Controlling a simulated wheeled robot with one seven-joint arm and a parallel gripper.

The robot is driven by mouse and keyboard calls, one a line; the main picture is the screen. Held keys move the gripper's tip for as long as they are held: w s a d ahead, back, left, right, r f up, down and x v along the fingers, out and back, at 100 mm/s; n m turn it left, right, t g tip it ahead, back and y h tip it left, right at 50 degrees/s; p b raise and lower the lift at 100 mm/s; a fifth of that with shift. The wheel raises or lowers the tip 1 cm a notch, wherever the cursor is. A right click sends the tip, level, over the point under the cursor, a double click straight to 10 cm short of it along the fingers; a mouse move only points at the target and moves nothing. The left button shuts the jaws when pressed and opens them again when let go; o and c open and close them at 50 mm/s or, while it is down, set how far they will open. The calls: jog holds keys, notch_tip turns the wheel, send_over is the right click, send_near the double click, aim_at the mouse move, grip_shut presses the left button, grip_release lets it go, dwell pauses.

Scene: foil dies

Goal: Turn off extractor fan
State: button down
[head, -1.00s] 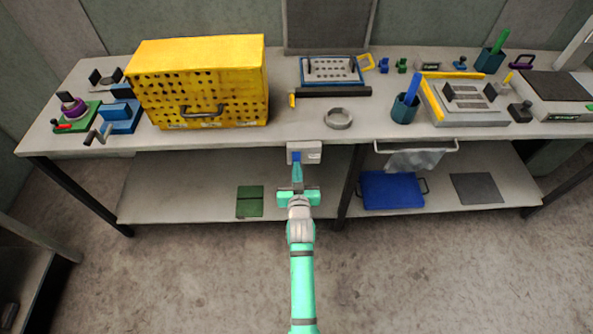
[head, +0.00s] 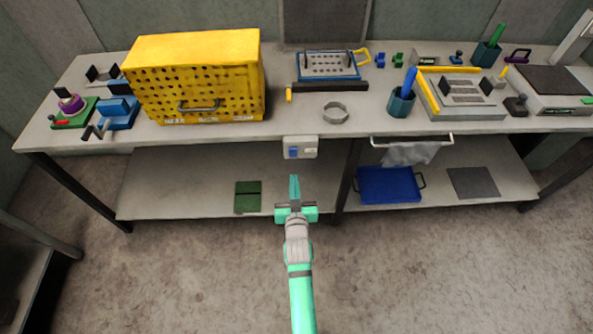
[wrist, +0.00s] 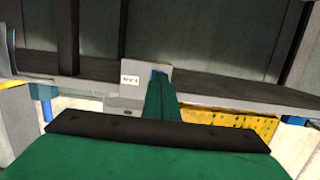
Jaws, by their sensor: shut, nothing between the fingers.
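A small light grey switch box (head: 300,147) is fixed on the bench's front edge, with a blue rocker (head: 293,152) on its left half and a pale marked plate on its right. I cannot tell which way the rocker is tipped. My gripper (head: 295,181) is shut and empty, below and in front of the box, apart from it in the head view. In the wrist view my gripper (wrist: 161,84) overlaps the box (wrist: 131,82) and hides much of the rocker. A yellow box (head: 195,80) with rows of holes and a handle stands on the bench; I cannot tell whether it is the fan.
A metal ring (head: 335,112), a dark bar (head: 330,87) and a blue pen cup (head: 400,102) stand on the bench behind. A cloth (head: 410,153) hangs from a rail to the right. A blue tray (head: 390,184) and green sheet (head: 247,196) lie on the lower shelf. The floor in front is open.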

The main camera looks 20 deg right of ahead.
jog(key=s+a+f, duration=0.1)
jog(key=s, duration=0.5)
jog(key=shift+f, duration=0.25)
jog(key=s+a+r+n+y, duration=0.1)
jog(key=s+a+r, duration=0.2)
jog(key=s, duration=0.8)
jog(key=s+a+r+n+y, duration=0.1)
jog(key=s+a+r, duration=0.3)
jog(key=s, duration=0.7)
jog(key=s+a+r+y, duration=0.1)
jog(key=s+a+r, duration=0.3)
jog(key=s+a, duration=0.3)
jog(key=s, duration=0.4)
jog(key=shift+s+a+n+y, duration=0.3)
jog(key=shift+s+n+y, duration=0.05)
jog(key=shift+n+y, duration=0.05)
jog(key=shift+r, duration=0.1)
